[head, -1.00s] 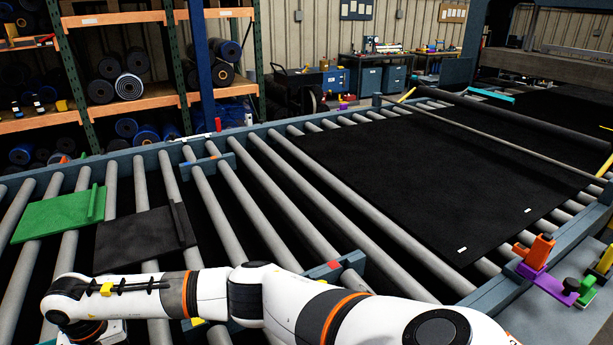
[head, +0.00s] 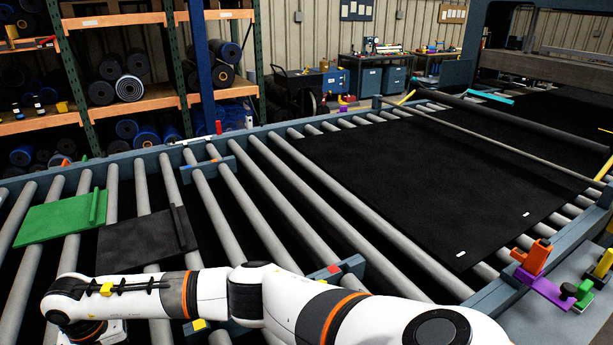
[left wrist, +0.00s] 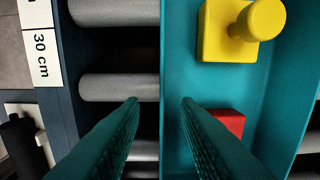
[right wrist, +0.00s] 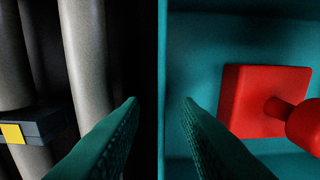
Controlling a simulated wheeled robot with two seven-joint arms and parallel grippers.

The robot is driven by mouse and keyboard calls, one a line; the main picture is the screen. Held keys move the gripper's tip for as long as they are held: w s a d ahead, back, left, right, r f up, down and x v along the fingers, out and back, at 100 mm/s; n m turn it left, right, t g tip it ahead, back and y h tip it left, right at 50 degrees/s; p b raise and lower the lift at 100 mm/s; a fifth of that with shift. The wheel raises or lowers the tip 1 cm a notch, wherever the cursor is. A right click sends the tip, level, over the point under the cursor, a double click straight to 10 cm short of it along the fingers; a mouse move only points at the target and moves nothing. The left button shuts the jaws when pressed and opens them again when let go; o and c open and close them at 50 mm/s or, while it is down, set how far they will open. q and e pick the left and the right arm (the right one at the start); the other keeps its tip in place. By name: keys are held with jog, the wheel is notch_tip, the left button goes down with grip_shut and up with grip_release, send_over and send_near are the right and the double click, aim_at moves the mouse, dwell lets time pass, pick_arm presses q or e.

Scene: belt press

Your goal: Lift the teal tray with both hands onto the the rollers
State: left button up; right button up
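The teal tray (left wrist: 178,60) shows in the left wrist view with a yellow knobbed block (left wrist: 228,32) and a red block (left wrist: 230,122) inside. In the right wrist view the tray (right wrist: 190,40) holds a red knobbed block (right wrist: 262,100). My left gripper (left wrist: 160,101) is open, one finger on each side of a tray wall, with a visible gap around its rim. My right gripper (right wrist: 160,101) is likewise open astride a tray wall. Finger contact with the wall does not show. The head view shows neither the tray nor the fingertips; my white arm covers the foreground.
Grey rollers (head: 233,205) run across the conveyor. A green plate (head: 52,220) and a dark plate (head: 135,242) lie on them at the left. A large black sheet (head: 420,175) covers the right part. A 30 cm label (left wrist: 42,58) is on the frame beside the left gripper.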

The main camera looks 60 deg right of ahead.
pick_arm(q)
jog(key=shift+r, duration=0.25)
pick_arm(e)
jog(key=shift+r, duration=0.1)
